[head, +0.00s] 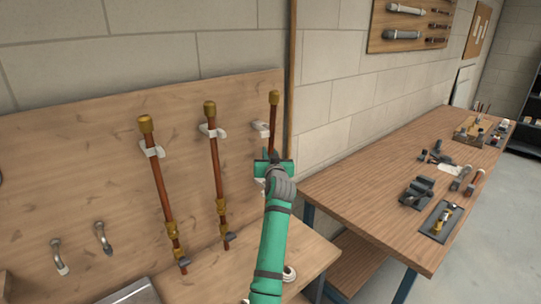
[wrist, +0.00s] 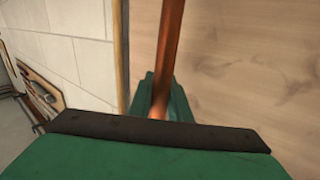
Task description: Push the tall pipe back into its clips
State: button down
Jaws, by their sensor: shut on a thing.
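The tall copper pipe (head: 273,127) with a brass cap stands roughly upright at the right side of the wooden wall panel. My gripper (head: 273,167) is shut on the pipe below its upper clip. The white upper clip (head: 261,129) shows just left of the pipe, and the pipe appears to stand out in front of it. The pipe's lower part is hidden by my gripper and arm. In the wrist view the copper pipe (wrist: 171,50) runs down into the green jaws of my gripper (wrist: 163,103), with the panel behind.
Two other copper pipes, the left (head: 163,190) and the middle (head: 215,165), stand in clips on the panel (head: 90,140). Two small hooked fittings (head: 103,238) are at lower left. A wooden workbench (head: 370,185) with tools and fittings stands to the right of my arm.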

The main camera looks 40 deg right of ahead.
jog(key=shift+w+d+g, duration=0.3)
jog(key=shift+w+d, duration=0.2)
jog(key=shift+w, duration=0.05)
jog(key=shift+s+d, duration=0.1)
jog(key=c, duration=1.6)
grip_release()
jog(key=shift+s+d, duration=0.15)
jog(key=shift+c, duration=0.2)
jog(key=shift+a, duration=0.6)
jog(key=v, duration=1)
jog(key=shift+s+d, duration=0.2)
jog(key=shift+s, duration=0.05)
